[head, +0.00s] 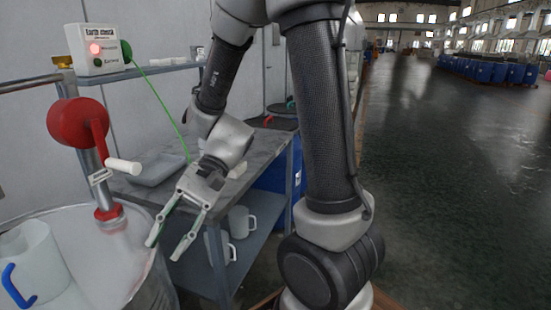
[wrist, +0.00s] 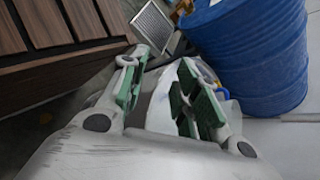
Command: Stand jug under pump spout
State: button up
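The pump has a red round body (head: 78,122) and a crank with a white grip, on a grey post with a red base on a pale drum (head: 110,262). I cannot make out its spout. A white jug (head: 35,255) with a blue handle is at the lower left edge, partly cut off; what bears it is unclear. Two white jugs (head: 240,222) (head: 228,250) stand on the lower shelf under the bench. My gripper (head: 165,248) is open and empty, pointing down between the drum and the bench. The wrist view shows its green-padded fingers (wrist: 160,80) apart with nothing held.
A grey bench (head: 262,160) carries a shallow tray (head: 155,170). An earth check box (head: 95,48) shows a red light; a green cable runs from it. The wrist view shows a blue drum (wrist: 250,50) and brown slatted boards (wrist: 60,30).

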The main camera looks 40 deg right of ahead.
jog(key=d+r+n+t+h, duration=0.3)
jog(key=d+r+t+h, duration=0.1)
jog(key=d, duration=0.8)
jog(key=s+d+r+n+t+h, duration=0.1)
jog(key=d+r+n+t+h, duration=0.2)
jog(key=d, duration=1)
notch_tip(320, 180, up, 2)
jog(key=t+h, duration=0.2)
jog(key=h, duration=0.1)
jog(key=shift+h, duration=0.4)
jog(key=shift+a+r, duration=0.1)
jog(key=shift+a, duration=0.1)
